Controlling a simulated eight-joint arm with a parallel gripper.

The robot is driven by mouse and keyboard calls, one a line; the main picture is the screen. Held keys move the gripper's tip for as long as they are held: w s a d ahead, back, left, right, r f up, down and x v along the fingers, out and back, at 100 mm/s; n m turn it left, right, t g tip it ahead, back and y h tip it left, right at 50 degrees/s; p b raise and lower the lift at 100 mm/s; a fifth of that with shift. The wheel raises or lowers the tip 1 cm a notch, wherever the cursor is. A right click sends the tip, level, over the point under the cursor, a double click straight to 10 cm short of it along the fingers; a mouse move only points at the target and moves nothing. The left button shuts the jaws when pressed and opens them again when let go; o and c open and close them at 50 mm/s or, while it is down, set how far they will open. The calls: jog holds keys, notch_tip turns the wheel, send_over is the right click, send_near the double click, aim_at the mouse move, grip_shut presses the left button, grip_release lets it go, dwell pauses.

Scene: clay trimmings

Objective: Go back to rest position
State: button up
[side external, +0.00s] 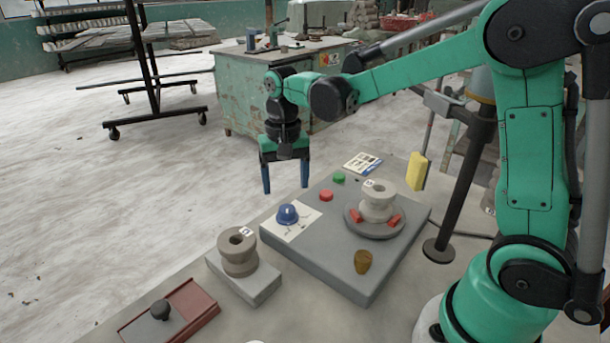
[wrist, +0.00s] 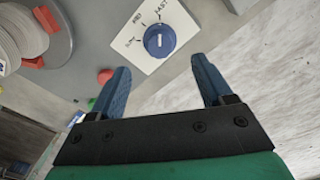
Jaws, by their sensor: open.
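My gripper (side external: 286,176) hangs in the air above the far left corner of a grey machine slab, with its blue fingers apart and nothing between them. The fingers also show in the wrist view (wrist: 165,88). A blue dial (side external: 287,215) on a white marked card sits on the slab, below and apart from the gripper; in the wrist view the dial (wrist: 159,40) lies beyond the fingertips. A grey clay piece (side external: 377,201) labelled 6 or similar stands on a round wheel plate (side external: 376,229) between red blocks.
A second clay piece (side external: 238,251) stands on a grey block (side external: 243,279) at the front left. A red tray (side external: 170,313) with a black knob is nearby.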

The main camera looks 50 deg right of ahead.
jog(key=s+a+r+n+t, duration=0.2)
jog(key=s+r+n+t, duration=0.1)
jog(key=s+n+t, duration=0.4)
jog(key=shift+s+a+r, duration=0.25)
jog(key=shift+s+a, duration=0.05)
jog(key=shift+s, duration=0.65)
